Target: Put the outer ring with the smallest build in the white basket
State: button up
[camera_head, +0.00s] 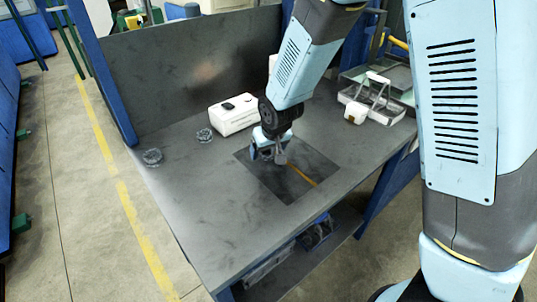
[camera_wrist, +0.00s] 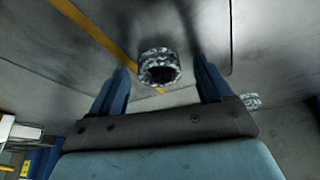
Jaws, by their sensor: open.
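Two dark grey metal rings lie on the grey bench in the head view, one near the left edge (camera_head: 152,156) and one (camera_head: 204,134) beside the white box. In the wrist view a ring (camera_wrist: 160,67) lies between and beyond my two open fingers, near a yellow line; my arm seems to hide it in the head view. Another ring (camera_wrist: 250,101) shows further right in the wrist view. My gripper (camera_head: 268,156) is open and empty, low over the dark panel. A pale basket-like tray with a handle (camera_head: 378,98) stands at the bench's right; I cannot tell the rings' builds apart.
A white box (camera_head: 234,113) with a small black object on it stands near the back panel (camera_head: 190,65). A small whitish block (camera_head: 355,112) sits in front of the tray. The dark panel (camera_head: 280,185) and the bench's front left are mostly clear.

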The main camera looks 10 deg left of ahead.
jog(key=shift+c, duration=0.4)
jog(key=c, duration=1.2)
jog(key=shift+r, duration=0.15)
